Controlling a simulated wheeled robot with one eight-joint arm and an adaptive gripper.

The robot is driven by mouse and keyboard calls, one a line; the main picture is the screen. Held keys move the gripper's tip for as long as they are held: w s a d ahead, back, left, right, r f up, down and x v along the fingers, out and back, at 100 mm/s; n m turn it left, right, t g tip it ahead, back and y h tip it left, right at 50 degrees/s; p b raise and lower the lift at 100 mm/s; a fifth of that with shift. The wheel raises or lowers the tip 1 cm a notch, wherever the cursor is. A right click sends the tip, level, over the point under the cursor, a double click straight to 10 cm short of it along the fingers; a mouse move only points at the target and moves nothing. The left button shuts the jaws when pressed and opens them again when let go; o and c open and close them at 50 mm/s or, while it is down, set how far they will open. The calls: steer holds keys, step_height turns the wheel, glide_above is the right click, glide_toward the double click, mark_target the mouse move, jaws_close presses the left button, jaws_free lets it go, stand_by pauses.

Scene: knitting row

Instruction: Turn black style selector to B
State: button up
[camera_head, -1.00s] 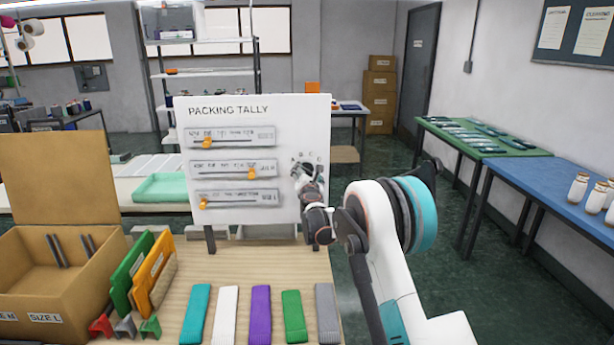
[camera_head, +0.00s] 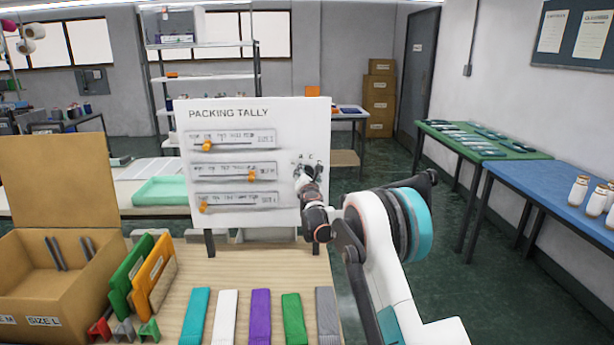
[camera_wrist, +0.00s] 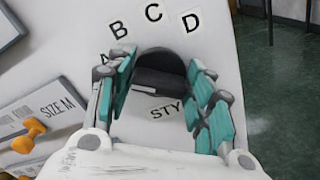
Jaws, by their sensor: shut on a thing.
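The black style selector (camera_wrist: 150,62) is a round knob with a raised grip bar on the white "PACKING TALLY" board (camera_head: 240,125). In the wrist view the letters A, B, C and D are set around its upper side, and a partly covered "STY" label lies below it. My gripper (camera_wrist: 160,80) has its teal-padded fingers on the left and right sides of the knob and is shut on it. The left finger partly covers the letter A. I cannot tell which letter the knob points to. In the head view my gripper (camera_head: 308,178) hides most of the knob.
Sliders with orange knobs (camera_head: 253,174) are on the board left of the selector. Coloured knitted strips (camera_head: 260,315) lie on the table in front. A cardboard box (camera_head: 40,275) and green and orange dividers (camera_head: 150,275) stand at left.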

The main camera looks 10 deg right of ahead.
steer(key=shift+m, duration=0.3)
steer(key=m, duration=0.2)
steer(key=shift+m+p, duration=0.3)
steer(key=shift+d+m, duration=0.1)
steer(key=shift+m, duration=1.7)
steer(key=o, duration=1)
steer(key=s, duration=0.4)
steer(key=s+a, duration=0.1)
steer(key=s, duration=0.7)
steer(key=shift+a, duration=0.25)
